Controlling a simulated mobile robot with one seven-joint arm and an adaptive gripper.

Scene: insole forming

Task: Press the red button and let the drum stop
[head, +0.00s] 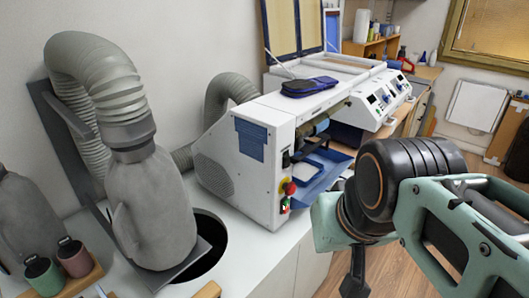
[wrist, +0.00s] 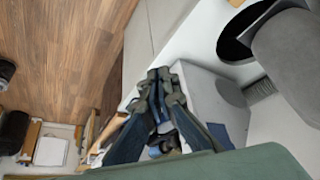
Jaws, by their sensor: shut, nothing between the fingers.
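The red button (head: 290,188) is on the front end panel of the white machine (head: 262,190), on a yellow backing, with a green button (head: 285,204) below it. The drum is not clear; a dark roller-like part (head: 316,128) shows in the machine's front opening, and I cannot tell whether it turns. My gripper (head: 357,288) hangs to the right of the panel, nearer the camera and apart from the button in the head view. In the wrist view my gripper (wrist: 160,76) is shut and empty, with the machine's side (wrist: 213,98) beyond it; no button can be made out there.
A grey hose and bagged duct (head: 150,200) stand at left by a round hole (head: 208,245) in the white counter. A blue tray (head: 318,175) juts from the machine's front. Another white machine (head: 385,100) stands behind. Wooden floor (head: 335,275) is open below.

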